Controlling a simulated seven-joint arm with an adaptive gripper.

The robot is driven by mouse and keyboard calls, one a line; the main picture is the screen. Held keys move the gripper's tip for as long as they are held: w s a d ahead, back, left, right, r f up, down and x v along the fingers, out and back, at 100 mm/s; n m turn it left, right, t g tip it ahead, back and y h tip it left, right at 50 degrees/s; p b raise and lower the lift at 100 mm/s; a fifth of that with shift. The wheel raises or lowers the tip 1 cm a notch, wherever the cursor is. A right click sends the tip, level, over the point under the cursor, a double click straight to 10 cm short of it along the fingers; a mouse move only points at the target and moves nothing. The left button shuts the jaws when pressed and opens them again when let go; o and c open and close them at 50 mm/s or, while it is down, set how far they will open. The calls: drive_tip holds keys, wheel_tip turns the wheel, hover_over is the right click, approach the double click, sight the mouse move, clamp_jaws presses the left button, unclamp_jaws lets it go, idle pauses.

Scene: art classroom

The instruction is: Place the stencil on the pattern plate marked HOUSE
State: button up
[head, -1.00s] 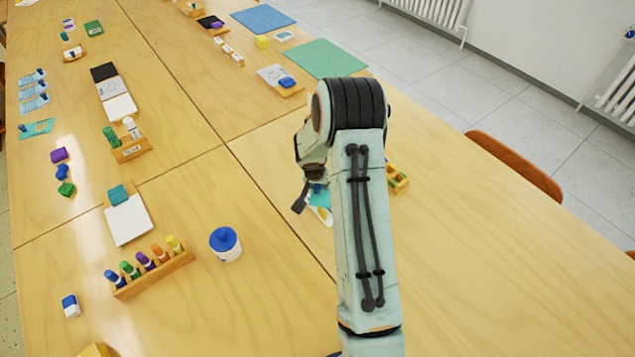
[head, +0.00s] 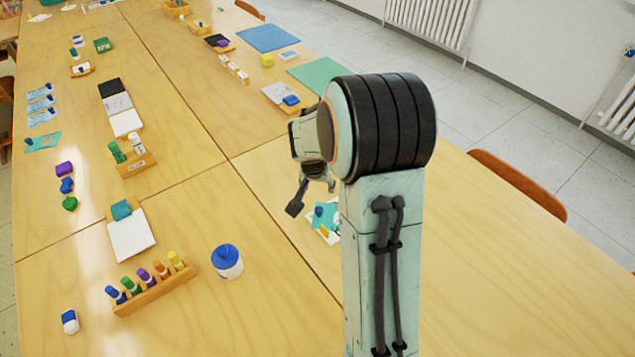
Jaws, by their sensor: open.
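A teal sheet piece with a darker raised part, which looks like the stencil (head: 321,213), lies on the table beneath my gripper. A whitish plate with yellow marks (head: 331,237) shows at its near edge, partly under it and partly hidden by my arm. I cannot read any HOUSE marking or tell how well the edges line up. My gripper (head: 313,197) is open and empty, with its fingers spread above and slightly left of the teal piece, apart from it.
Light-blue cards (head: 41,103) and a teal card (head: 43,142) lie at the far left. A blue-lidded jar (head: 227,262) and a wooden rack of coloured bottles (head: 155,290) stand left of my arm. The table right of my arm is clear.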

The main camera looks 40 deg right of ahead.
drive_tip(key=s+a+r+n+y, duration=0.1)
drive_tip(key=s+a+r+n, duration=0.1)
drive_tip(key=s+a+r, duration=0.3)
drive_tip(key=s+a+r+n+y, duration=0.1)
drive_tip(key=s+a+r+n, duration=0.15)
drive_tip(key=a, duration=0.45)
drive_tip(key=s+a+r+n+g+y, duration=0.1)
drive_tip(key=s+a, duration=0.3)
drive_tip(key=s, duration=0.4)
drive_tip(key=s+a+r+n+g+y, duration=0.1)
drive_tip(key=s+a+n, duration=0.3)
drive_tip(key=s, duration=0.4)
drive_tip(key=shift+s+a+r+n+g, duration=0.2)
drive_tip(key=shift+s+a+n+g, duration=0.15)
drive_tip(key=shift+a+g, duration=0.4)
